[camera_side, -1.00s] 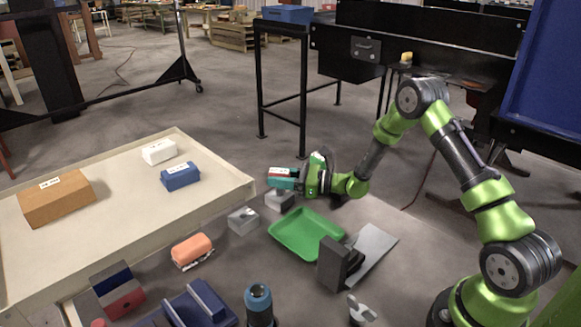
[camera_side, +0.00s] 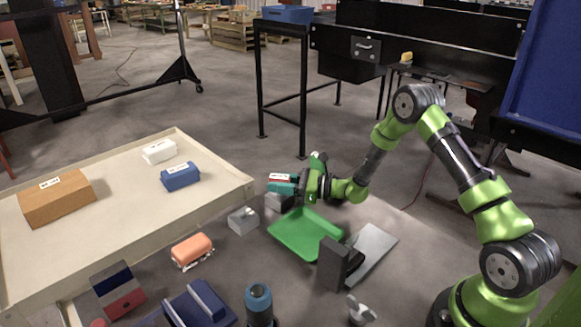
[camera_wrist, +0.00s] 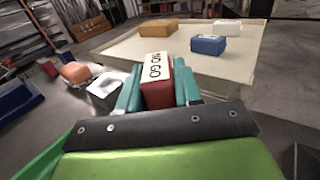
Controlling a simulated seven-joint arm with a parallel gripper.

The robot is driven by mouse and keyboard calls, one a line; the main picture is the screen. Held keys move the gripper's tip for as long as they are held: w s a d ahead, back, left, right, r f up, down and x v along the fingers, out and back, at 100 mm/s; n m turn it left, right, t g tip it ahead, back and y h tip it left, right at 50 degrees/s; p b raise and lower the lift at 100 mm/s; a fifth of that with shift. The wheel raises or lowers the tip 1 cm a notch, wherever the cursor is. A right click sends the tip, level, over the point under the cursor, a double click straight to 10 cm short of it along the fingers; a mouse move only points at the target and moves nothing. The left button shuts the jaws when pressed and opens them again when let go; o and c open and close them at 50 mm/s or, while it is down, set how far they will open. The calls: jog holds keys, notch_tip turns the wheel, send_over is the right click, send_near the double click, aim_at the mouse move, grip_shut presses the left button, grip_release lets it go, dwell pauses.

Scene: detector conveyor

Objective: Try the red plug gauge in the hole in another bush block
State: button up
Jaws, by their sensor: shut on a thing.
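My gripper (camera_side: 284,186) is shut on the red plug gauge (camera_wrist: 158,96), with a teal finger on each side of it. The gauge carries a white label reading "NO GO" in the wrist view. In the side view its label and a little red (camera_side: 280,177) show above the fingers. A grey bush block (camera_side: 277,202) is directly below the gripper and partly hidden by it; I cannot tell whether the gauge touches it. Another grey bush block (camera_side: 243,220) stands apart to the left, and a grey block with a dark hole (camera_wrist: 104,86) shows in the wrist view.
A green tray (camera_side: 292,243) lies just in front of the gripper. A dark upright block (camera_side: 333,265) stands right of it. An orange rounded object (camera_side: 192,250) is to the left. The pale conveyor (camera_side: 110,220) carries brown, white and blue boxes, its edge close to the gripper.

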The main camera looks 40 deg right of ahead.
jog(key=shift+r, duration=0.1)
dwell(0.3)
jog(key=shift+r, duration=3.25)
